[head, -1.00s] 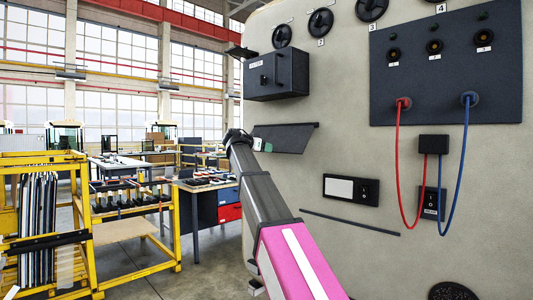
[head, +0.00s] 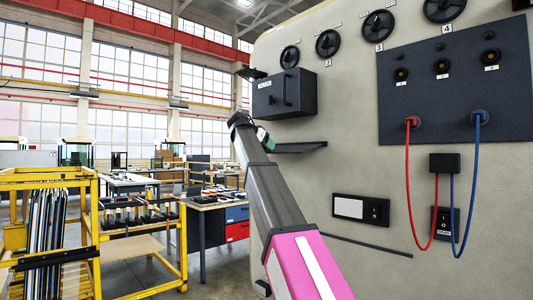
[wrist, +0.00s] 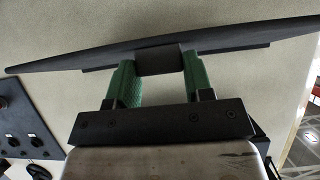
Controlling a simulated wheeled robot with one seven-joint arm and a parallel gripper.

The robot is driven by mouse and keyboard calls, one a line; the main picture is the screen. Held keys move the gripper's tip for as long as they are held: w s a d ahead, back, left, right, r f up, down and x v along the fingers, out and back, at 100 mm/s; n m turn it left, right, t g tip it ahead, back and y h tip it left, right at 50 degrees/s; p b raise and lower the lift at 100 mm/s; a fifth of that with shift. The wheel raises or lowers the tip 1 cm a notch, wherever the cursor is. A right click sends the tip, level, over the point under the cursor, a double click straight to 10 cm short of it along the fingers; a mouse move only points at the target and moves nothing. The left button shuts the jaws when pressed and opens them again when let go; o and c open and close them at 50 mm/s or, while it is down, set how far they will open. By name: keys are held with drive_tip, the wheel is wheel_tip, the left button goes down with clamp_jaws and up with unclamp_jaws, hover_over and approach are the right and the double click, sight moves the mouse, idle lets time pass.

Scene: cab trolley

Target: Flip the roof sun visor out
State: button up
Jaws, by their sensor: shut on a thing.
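The sun visor is a dark flat panel (head: 300,147) on the beige cab wall, below a dark box. In the head view it stands out from the wall and shows nearly edge-on. In the wrist view the visor (wrist: 225,38) runs across the top as a long dark strip, with a small dark block on its near edge. My gripper (head: 264,138) is at the visor's left end in the head view. In the wrist view its green fingers (wrist: 157,70) are shut on that block, one on each side.
The dark box (head: 286,93) with a handle sits just above the visor. A dark panel (head: 455,80) with red and blue cables is to the right, and a switch plate (head: 361,209) is below. Yellow racks (head: 50,230) stand at the left.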

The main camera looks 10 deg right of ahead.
drive_tip(key=shift+w+d+r, duration=0.1)
drive_tip(key=shift+w+r, duration=0.1)
drive_tip(key=shift+r, duration=0.65)
drive_tip(key=o, duration=1.3)
drive_tip(key=shift+d, duration=0.15)
drive_tip(key=shift+f, duration=0.1)
drive_tip(key=v, duration=1.1)
